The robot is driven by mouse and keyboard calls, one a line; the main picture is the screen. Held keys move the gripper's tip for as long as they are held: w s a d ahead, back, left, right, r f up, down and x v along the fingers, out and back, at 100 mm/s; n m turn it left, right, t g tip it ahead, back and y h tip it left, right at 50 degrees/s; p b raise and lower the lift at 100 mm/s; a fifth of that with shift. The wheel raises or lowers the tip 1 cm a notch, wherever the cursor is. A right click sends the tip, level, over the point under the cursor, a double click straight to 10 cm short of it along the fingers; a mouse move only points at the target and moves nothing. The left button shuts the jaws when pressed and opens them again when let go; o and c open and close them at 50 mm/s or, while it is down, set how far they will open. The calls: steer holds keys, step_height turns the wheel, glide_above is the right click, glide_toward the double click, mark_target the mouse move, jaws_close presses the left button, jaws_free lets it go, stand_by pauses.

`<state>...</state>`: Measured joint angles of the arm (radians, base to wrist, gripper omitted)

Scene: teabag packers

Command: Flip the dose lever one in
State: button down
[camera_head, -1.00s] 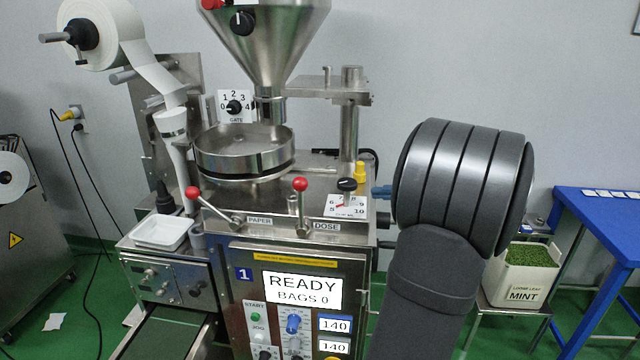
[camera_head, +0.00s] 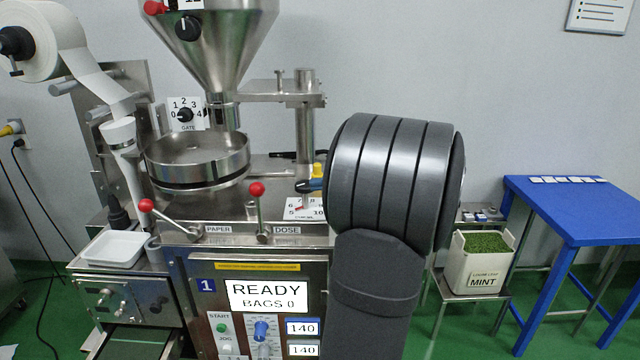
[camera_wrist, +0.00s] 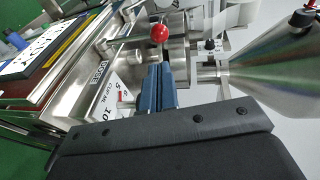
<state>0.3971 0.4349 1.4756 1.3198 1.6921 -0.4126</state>
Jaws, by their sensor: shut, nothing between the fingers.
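The dose lever (camera_head: 257,189) is a steel stick with a red ball on top. It stands nearly upright just left of the DOSE label (camera_head: 286,230) on the machine's top deck. In the wrist view its red ball (camera_wrist: 159,33) shows just beyond the fingertips, and a gap seems to lie between them. My gripper (camera_head: 308,186) is to the right of the lever, over the cup dial plate, at about ball height. Its blue fingers (camera_wrist: 160,70) are together and empty. My wrist hides the deck's right part in the head view.
The paper lever (camera_head: 146,205), also red-balled, leans left by the PAPER label (camera_head: 218,229). The round steel pan (camera_head: 196,160) stands behind the levers, under the hopper (camera_head: 212,50). The cup dial plate (camera_head: 304,209) is partly hidden below my fingers. The display (camera_head: 268,296) reads READY.

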steer(key=x, duration=1.1)
steer(key=shift+a+r+h, duration=0.25)
steer(key=shift+a+h, duration=0.35)
steer(key=shift+a, duration=0.2)
steer(key=a+f+n+h, duration=0.1)
steer(key=a+f+h, duration=0.1)
steer(key=a+h, duration=0.5)
steer(key=a, duration=0.4)
steer(key=shift+a+f+g+h, duration=0.25)
steer(key=shift+a+g+h, duration=0.1)
steer(key=shift+g+h, duration=0.05)
steer(key=shift+s+a+f, duration=0.1)
steer(key=shift+f, duration=0.1)
step_height(320, 180, up, 13)
glide_above(262, 186)
steer(key=s+a, duration=0.3)
steer(key=shift+a+f, duration=0.1)
steer(key=shift+a, duration=0.05)
